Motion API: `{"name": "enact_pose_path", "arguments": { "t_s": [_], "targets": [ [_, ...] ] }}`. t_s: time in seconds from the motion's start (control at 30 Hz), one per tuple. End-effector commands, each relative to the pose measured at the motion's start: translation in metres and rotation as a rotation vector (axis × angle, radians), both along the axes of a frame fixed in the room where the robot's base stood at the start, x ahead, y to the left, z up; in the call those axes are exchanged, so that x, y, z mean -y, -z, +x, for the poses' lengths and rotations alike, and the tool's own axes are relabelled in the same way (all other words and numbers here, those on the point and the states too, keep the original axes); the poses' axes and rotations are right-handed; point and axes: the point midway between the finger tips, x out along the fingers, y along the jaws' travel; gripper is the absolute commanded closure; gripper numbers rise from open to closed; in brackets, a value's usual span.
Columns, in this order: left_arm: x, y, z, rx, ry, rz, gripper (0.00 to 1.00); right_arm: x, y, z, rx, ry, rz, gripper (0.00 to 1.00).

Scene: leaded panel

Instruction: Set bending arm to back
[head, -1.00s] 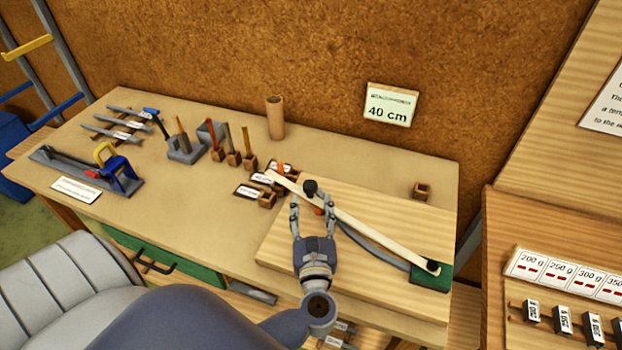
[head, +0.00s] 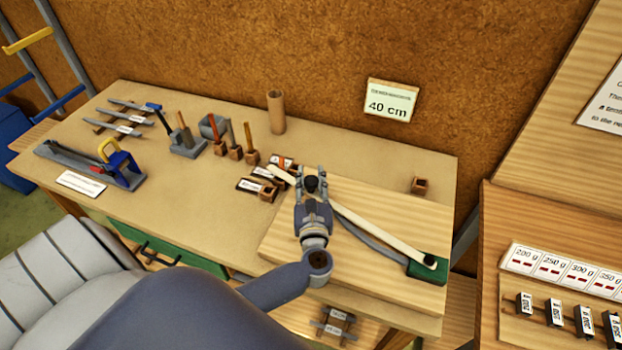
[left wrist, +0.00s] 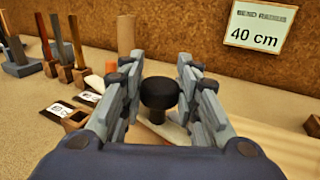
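The bending arm (head: 375,230) is a long cream bar on a light wooden board. Its right end sits at a green block (head: 428,269) with a black pivot. A black knob (head: 312,184) stands near its left end and also shows in the left wrist view (left wrist: 159,92). My left gripper (head: 311,174) has one finger on each side of the knob; its fingers (left wrist: 158,72) look open, with small gaps beside the knob. The gripper hides part of the bar. A grey curved strip (head: 372,243) lies in front of the bar. My right gripper is not in view.
A "40 cm" bend radius sign (head: 391,100) is on the back wall. Small wooden holders and labels (head: 262,186) lie left of the board. A wooden tube (head: 276,112) stands behind. An empty small holder (head: 419,186) is at the back right; the board behind the bar looks clear.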

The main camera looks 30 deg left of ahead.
Motion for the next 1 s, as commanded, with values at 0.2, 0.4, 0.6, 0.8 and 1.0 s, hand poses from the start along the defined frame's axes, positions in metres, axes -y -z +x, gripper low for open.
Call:
{"name": "enact_pose_path", "arguments": {
  "t_s": [0.2, 0.4, 0.6, 0.8, 1.0],
  "targets": [
    [0.001, 0.001, -0.004, 0.0, -0.009, -0.003, 1.0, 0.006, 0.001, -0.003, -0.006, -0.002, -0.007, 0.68],
    [0.005, 0.006, -0.042, -0.002, -0.118, -0.011, 1.0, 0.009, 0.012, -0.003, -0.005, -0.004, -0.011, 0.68],
    [0.011, 0.007, -0.089, -0.002, -0.265, -0.01, 1.0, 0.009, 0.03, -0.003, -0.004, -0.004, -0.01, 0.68],
    [0.019, 0.004, -0.121, -0.001, -0.368, -0.008, 1.0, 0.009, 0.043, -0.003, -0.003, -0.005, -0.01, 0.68],
    [0.021, 0.002, -0.131, -0.004, -0.398, -0.004, 1.0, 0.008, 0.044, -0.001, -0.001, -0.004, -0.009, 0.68]
  ]
}}
